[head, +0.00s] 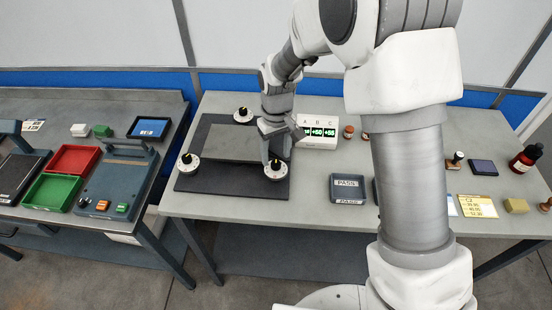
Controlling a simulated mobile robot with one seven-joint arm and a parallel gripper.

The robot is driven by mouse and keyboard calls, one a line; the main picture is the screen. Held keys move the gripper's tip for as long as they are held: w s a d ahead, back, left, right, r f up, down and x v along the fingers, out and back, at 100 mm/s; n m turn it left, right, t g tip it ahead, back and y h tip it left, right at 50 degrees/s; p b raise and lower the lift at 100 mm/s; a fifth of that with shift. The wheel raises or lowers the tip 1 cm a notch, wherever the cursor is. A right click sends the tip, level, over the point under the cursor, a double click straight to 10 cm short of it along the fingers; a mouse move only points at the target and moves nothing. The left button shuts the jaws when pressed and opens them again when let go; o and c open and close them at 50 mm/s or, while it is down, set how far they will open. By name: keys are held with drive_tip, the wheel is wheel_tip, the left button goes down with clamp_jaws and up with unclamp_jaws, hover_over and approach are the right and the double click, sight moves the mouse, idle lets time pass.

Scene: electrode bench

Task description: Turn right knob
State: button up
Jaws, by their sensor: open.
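A dark base plate (225,184) with a grey slab (225,142) lies on the bench and carries three white dials with black knobs. The rightmost knob (276,164) is at the front right, a second knob (187,158) at the left, and a third knob (242,111) at the back. My gripper (271,153) points down at the right knob, its fingers just above or beside it. It is open; whether a finger touches the knob cannot be told. A display box (318,143) marked A, B, C shows green numbers, its left part hidden by my gripper.
A PASS tray (348,188) stands right of the plate. Small jars (349,131), a stamp pad (483,167), a yellow card (477,206) and a dark red bottle (525,158) are farther right. A left bench holds red (73,158) and green (52,191) trays. My arm hides part of the bench.

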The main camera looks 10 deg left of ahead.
sight(276, 166)
drive_tip(key=shift+f, duration=1.4)
clamp_jaws()
